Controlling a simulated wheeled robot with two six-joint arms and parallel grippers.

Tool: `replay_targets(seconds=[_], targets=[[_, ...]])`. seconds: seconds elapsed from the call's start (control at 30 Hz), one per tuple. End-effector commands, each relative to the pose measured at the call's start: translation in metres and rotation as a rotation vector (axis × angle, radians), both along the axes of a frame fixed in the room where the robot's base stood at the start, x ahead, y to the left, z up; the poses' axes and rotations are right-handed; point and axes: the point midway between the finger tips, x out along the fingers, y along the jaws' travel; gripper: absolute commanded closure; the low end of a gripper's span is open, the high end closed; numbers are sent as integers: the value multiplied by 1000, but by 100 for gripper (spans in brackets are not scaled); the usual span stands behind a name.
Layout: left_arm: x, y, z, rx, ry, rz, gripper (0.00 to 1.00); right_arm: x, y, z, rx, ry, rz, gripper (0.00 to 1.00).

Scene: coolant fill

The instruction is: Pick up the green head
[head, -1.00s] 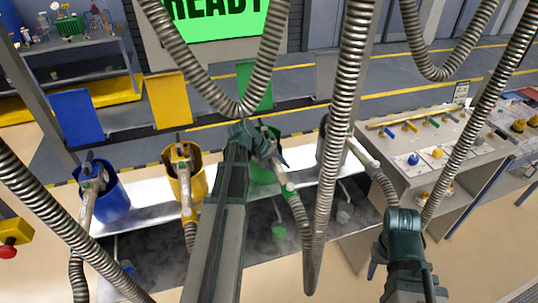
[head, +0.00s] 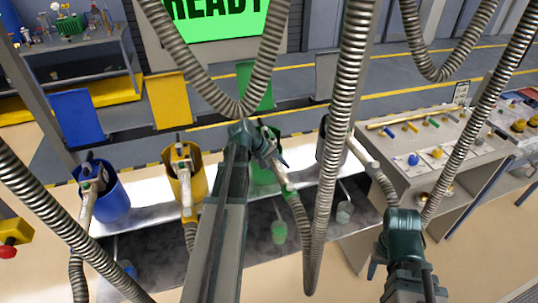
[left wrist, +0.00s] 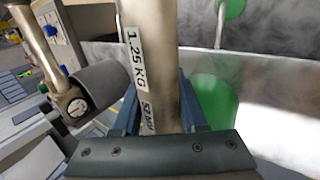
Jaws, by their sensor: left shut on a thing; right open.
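The green head (head: 279,176) is a pale metal nozzle with a green band where its hose begins. My left gripper (head: 262,143) is shut on it, above the green holster (head: 262,176). In the left wrist view the head's pale tube (left wrist: 148,70), with a label reading 1.25 KG, stands between the fingers. The green holster (left wrist: 218,105) shows to its right there. My arm hides part of the head, so I cannot tell if its lower end is still inside the holster. My right gripper (head: 376,262) is open and empty, in front of the right-hand counter.
A blue holster (head: 112,200), a yellow holster (head: 184,182) and a grey holster (head: 330,150) stand in the same row, with their heads. Ribbed hoses (head: 338,150) hang across the view. A counter (head: 410,160) with coloured knobs stands at the right.

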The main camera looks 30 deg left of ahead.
Motion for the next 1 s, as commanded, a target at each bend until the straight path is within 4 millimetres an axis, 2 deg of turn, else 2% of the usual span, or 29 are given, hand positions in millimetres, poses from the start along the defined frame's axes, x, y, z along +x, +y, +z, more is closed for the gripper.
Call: replay_targets(seconds=[0.37, 0.57, 0.77, 1.0], targets=[[1, 0, 2, 0, -2, 0, 100, 0, 0, 1, 0, 0, 0, 50], [0, 0, 10, 0, -1, 1, 100, 0, 0, 10, 0, 0, 0, 50], [0, 0, 28, 0, -1, 1, 100, 0, 0, 28, 0, 0, 1, 50], [0, 0, 60, 0, 0, 0, 100, 0, 0, 60, 0, 0, 0, 50]])
